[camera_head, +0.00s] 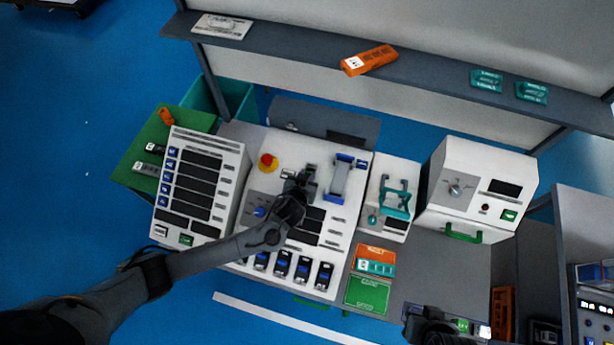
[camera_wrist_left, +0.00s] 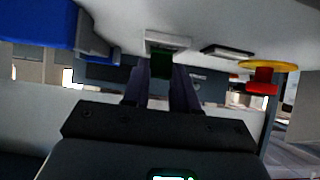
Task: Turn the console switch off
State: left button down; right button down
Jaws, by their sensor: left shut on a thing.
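The white console (camera_head: 322,260) stands in the middle of the bench in the head view. My left gripper (camera_head: 300,180) reaches over its upper part and hides the spot under its fingers. In the left wrist view, the fingers of my left gripper (camera_wrist_left: 162,82) are shut on a dark green switch (camera_wrist_left: 162,63) in a white frame (camera_wrist_left: 167,41). The switch's on or off position cannot be made out. A red and yellow knob (camera_head: 267,161) is left of the gripper; it shows at right in the wrist view (camera_wrist_left: 262,83). A dark part of my right arm shows at the bottom edge; its fingers cannot be made out.
A white panel with dark slots (camera_head: 214,160) stands left of the console. A blue-ended handle (camera_head: 340,181) is close to the gripper's right. A teal fixture (camera_head: 395,196) and a white box (camera_head: 474,182) stand further right. A grey shelf (camera_head: 290,50) runs behind.

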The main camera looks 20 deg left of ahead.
dwell(0.4)
pick_arm(q)
jog(key=c, duration=0.9)
grip_release()
jog(key=shift+s, duration=0.1)
jog(key=v, duration=1)
jog(key=shift+s+r, duration=0.15)
jog(key=shift+s, duration=0.1)
